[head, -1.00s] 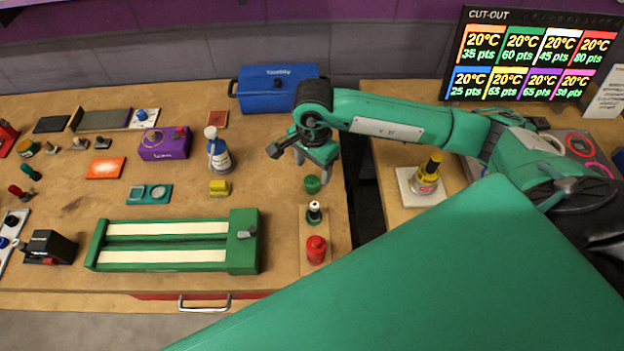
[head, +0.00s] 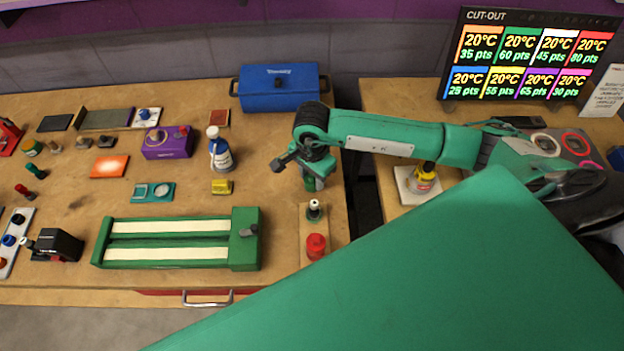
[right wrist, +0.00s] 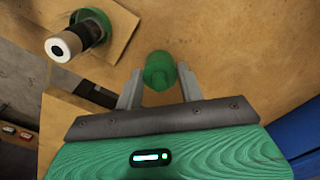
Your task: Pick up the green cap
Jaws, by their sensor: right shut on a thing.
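The green cap (right wrist: 159,71) is between the two fingers of my right gripper (right wrist: 158,82) in the right wrist view. The gripper is shut on it. In the head view the right gripper (head: 314,178) points down near the right edge of the left workbench, and the cap (head: 313,184) shows only partly below the jaws. I cannot tell whether the cap touches the bench. My left gripper is not in view.
A wooden block holds a white-tipped dark bottle (head: 314,211) and a red cap (head: 316,246) just in front of the gripper. A green slot track (head: 240,220) lies left of it. A blue box (head: 279,92) stands behind. A gap separates the benches.

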